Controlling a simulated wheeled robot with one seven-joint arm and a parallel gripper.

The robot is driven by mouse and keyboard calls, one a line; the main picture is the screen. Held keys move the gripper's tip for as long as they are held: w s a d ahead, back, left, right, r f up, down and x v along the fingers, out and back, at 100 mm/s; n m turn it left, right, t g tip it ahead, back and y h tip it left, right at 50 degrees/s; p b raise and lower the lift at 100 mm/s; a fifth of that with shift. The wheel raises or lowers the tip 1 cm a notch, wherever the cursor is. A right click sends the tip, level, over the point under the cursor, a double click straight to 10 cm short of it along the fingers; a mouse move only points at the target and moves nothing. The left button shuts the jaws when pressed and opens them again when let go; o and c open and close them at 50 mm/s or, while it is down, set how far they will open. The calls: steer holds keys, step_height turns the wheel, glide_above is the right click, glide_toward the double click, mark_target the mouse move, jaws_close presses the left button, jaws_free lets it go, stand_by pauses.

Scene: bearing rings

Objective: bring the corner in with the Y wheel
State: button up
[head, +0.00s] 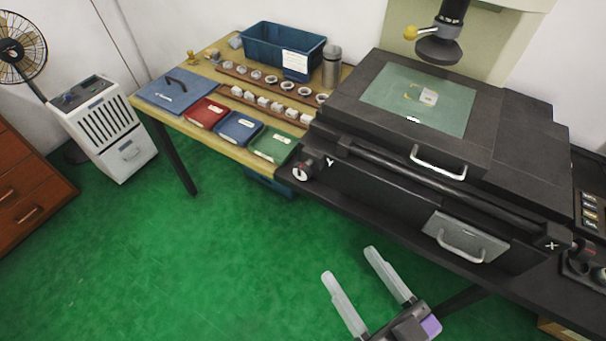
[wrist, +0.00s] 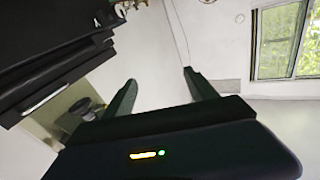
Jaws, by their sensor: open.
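The Y wheel (head: 301,171) is a small dark knob with a pale face at the left front of the black measuring machine (head: 330,105), beside a white "Y" mark. The machine's glass stage (head: 455,118) is greenish and carries a small pale part (head: 428,97) with yellow bits near it. My gripper (head: 350,262) is open and empty, in front of the machine over the green floor, below and right of the Y wheel and apart from it. In the wrist view my gripper (wrist: 158,84) points at the wall, with the fingers spread.
An X knob (head: 580,250) sits at the machine's right end. Metal handles (head: 438,170) stick out from its front. A wooden table (head: 222,75) at left holds red, blue and green trays, rows of rings, a blue bin (head: 262,42) and a flask (head: 332,67). The green floor (head: 190,260) is clear.

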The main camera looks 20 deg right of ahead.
steer(key=w+a+m+t+h+b, duration=0.25)
steer(key=w+m+h+b, duration=0.4)
steer(key=w, duration=0.65)
steer(key=w+a+m+t+h+b, duration=0.1)
steer(key=w+a+m+h+b, duration=0.25)
steer(key=w+m+h, duration=0.6)
steer(key=m+g+h, duration=0.1)
steer(key=m+g, duration=0.5)
steer(key=g, duration=0.5)
glide_toward(299, 176)
steer(key=w+x, duration=0.1)
steer(key=x, duration=0.3)
steer(key=shift+s+d+g, duration=0.15)
steer(key=shift+d+g, duration=0.05)
steer(key=shift+g, duration=0.05)
steer(key=shift+x, duration=3.75)
steer(key=shift+r, duration=0.1)
steer(key=c, duration=1.4)
steer(key=shift+m, duration=0.3)
